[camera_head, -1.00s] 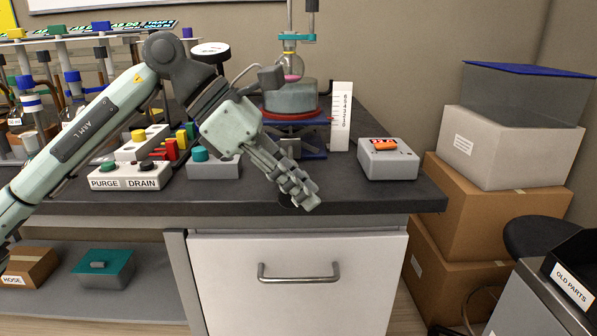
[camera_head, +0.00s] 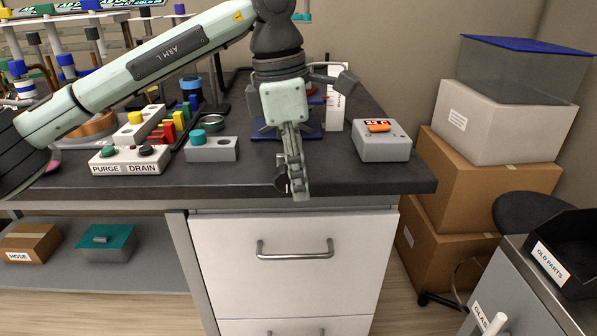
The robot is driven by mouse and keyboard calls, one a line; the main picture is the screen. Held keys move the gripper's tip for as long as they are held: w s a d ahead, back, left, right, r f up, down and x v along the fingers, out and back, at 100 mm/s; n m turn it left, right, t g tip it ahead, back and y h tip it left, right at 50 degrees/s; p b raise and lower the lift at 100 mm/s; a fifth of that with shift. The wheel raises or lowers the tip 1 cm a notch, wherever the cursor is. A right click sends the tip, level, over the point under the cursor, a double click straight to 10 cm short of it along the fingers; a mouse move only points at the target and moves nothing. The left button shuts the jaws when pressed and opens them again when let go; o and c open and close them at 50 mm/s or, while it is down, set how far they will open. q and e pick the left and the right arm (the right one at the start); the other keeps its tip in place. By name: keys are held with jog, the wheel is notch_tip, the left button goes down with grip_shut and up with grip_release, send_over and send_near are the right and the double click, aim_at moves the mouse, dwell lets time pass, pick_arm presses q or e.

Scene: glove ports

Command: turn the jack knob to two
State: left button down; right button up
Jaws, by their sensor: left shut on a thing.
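The lab jack stands near the front of the dark bench, mostly hidden behind my left arm. Its blue base plate (camera_head: 310,135) shows beside the gripper. Its dark round knob (camera_head: 282,183) shows at the bench's front edge, partly covered by the fingers. My left gripper (camera_head: 297,187) points down there and is shut on the knob. The white scale (camera_head: 335,108) behind is partly covered by the gripper, and its reading cannot be made out. My right gripper is not in view.
A grey box with a red display (camera_head: 381,140) stands to the right. A small box with a teal button (camera_head: 211,148) and the PURGE/DRAIN box (camera_head: 129,160) stand to the left. A drawer handle (camera_head: 295,250) sticks out below the bench.

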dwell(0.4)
pick_arm(q)
jog(key=c, duration=1.6)
grip_release()
jog(key=shift+c, duration=0.2)
notch_tip(320, 180, up, 12)
jog(key=a, duration=0.1)
jog(key=shift+a, duration=0.3)
jog(key=shift+f, duration=0.1)
